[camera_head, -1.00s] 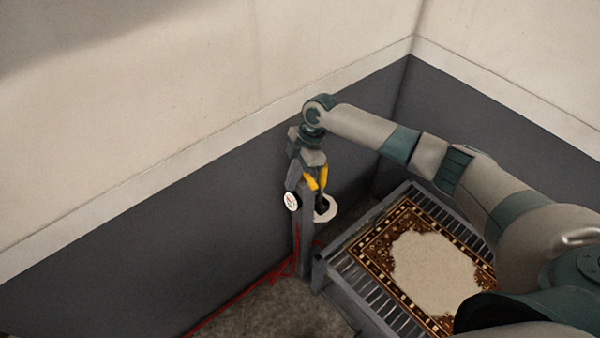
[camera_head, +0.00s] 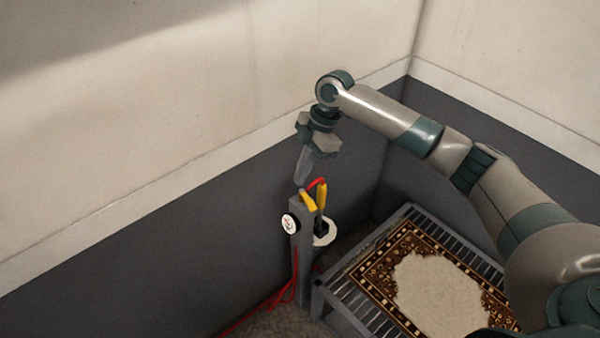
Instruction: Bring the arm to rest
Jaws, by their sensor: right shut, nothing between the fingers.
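My right arm reaches in from the right side of the head view. My right gripper (camera_head: 302,180) points down at its end, shut and empty. It is just above and to the left of a tool with yellow handles (camera_head: 309,200) and a red part on top, at the head of a grey post (camera_head: 301,245). From this angle I cannot tell whether the fingertips touch the post or tool. My left gripper is not in view.
A round white dial (camera_head: 289,223) is on the post, and a white disc (camera_head: 325,233) is at its right. Red hose (camera_head: 270,302) runs down to the floor. A patterned rug (camera_head: 437,287) lies on a slatted rack (camera_head: 340,318). Walls close in behind.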

